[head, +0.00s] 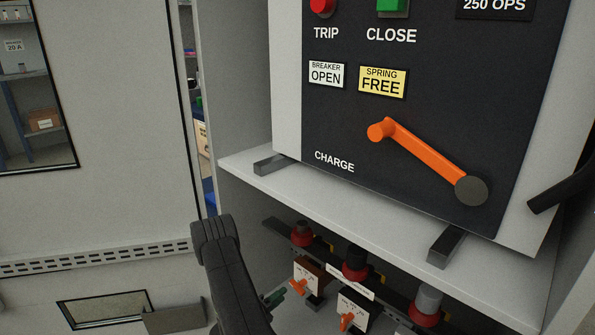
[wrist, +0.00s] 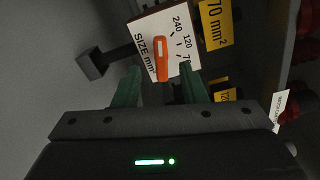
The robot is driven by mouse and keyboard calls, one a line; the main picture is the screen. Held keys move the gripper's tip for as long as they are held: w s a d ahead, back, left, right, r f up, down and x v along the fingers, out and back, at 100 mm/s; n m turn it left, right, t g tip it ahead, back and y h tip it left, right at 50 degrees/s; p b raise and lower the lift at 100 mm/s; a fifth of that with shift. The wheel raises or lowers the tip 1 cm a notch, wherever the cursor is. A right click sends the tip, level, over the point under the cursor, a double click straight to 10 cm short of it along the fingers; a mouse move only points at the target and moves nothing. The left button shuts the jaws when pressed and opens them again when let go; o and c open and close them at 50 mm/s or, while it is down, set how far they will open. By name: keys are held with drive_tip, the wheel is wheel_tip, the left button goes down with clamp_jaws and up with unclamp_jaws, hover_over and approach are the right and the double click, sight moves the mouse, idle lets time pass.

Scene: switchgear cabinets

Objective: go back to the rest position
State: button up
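My gripper (wrist: 162,82) shows in the wrist view with its two green fingers spread and nothing between the tips. Beyond them is a white size dial (wrist: 150,32) with an orange pointer knob (wrist: 161,58). The pointer lies in line with the gap, and I cannot tell the distance. In the head view my gripper's green tips (head: 274,297) show low in the cabinet, left of the dials, with my dark arm hiding part of it. The same kind of dial (head: 308,278) sits just to their right.
Above is a breaker panel (head: 330,130) reading OPEN and FREE, with an orange charge handle (head: 425,155). It stands on a shelf (head: 350,205) over my gripper. A second dial (head: 352,312) and several red-collared posts (head: 355,268) stand nearby. A cabinet wall (head: 235,90) rises behind my arm.

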sight(293, 285)
drive_tip(key=b+x, duration=0.2)
drive_tip(key=x, duration=0.5)
drive_tip(key=shift+w+d+f, duration=0.15)
drive_tip(key=shift+w+d, duration=0.1)
drive_tip(key=shift+d, duration=0.1)
drive_tip(key=shift+a+r+m, duration=0.15)
drive_tip(key=shift+r+m, duration=0.05)
drive_tip(key=shift+m, duration=0.6)
drive_tip(key=m, duration=0.4)
drive_tip(key=shift+s+r+m, duration=0.15)
drive_tip(key=shift+r+m, duration=0.05)
drive_tip(key=shift+m, duration=0.1)
drive_tip(key=shift+r, duration=0.1)
